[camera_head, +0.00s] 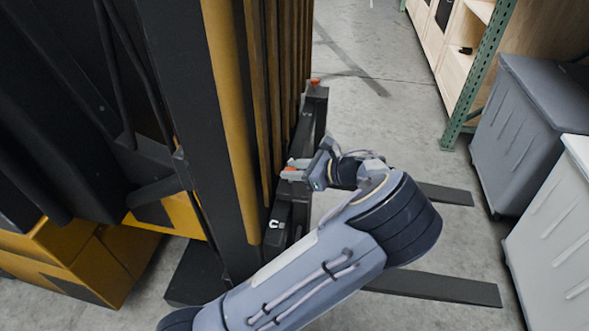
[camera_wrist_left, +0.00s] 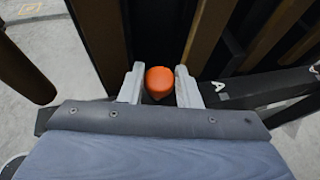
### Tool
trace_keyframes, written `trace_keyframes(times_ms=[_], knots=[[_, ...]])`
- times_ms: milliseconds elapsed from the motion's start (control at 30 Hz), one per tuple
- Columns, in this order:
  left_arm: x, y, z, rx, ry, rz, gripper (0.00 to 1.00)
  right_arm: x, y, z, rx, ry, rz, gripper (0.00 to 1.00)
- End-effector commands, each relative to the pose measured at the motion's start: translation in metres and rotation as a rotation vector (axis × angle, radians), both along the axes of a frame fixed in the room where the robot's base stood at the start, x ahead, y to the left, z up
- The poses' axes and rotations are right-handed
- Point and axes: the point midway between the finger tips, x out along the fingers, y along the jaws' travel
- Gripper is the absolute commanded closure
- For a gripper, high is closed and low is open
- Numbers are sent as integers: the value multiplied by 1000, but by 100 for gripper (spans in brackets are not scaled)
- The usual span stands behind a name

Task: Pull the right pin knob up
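The nearer orange pin knob (camera_head: 289,171) is on the black carriage bar (camera_head: 276,229) at the front of a yellow and black forklift mast. In the left wrist view the knob (camera_wrist_left: 159,80) sits between the two light grey fingers. My left gripper (camera_head: 296,170) is around it, one finger close against each side, and looks shut on it. The fingers hide the knob's lower part and stem. A second orange knob (camera_head: 315,82) stands on the far end of the bar, away from the gripper. My right gripper is not in view.
Two dark fork tines (camera_head: 440,289) reach out to the right, low over the grey floor. The mast's yellow uprights (camera_head: 232,110) rise close beside the gripper. Grey totes (camera_head: 525,120) and a green-posted shelf (camera_head: 485,65) stand at the right.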

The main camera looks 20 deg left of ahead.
Motion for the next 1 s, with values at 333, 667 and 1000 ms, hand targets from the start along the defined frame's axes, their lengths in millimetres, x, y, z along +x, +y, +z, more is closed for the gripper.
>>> trace_keyframes(times_ms=[333, 667, 1000], knots=[[0, 0, 5, -1, -1, 0, 100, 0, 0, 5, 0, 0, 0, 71], [0, 0, 28, 0, -1, -1, 100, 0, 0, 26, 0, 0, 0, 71], [1, 0, 28, 3, -3, -2, 50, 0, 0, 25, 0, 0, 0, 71]])
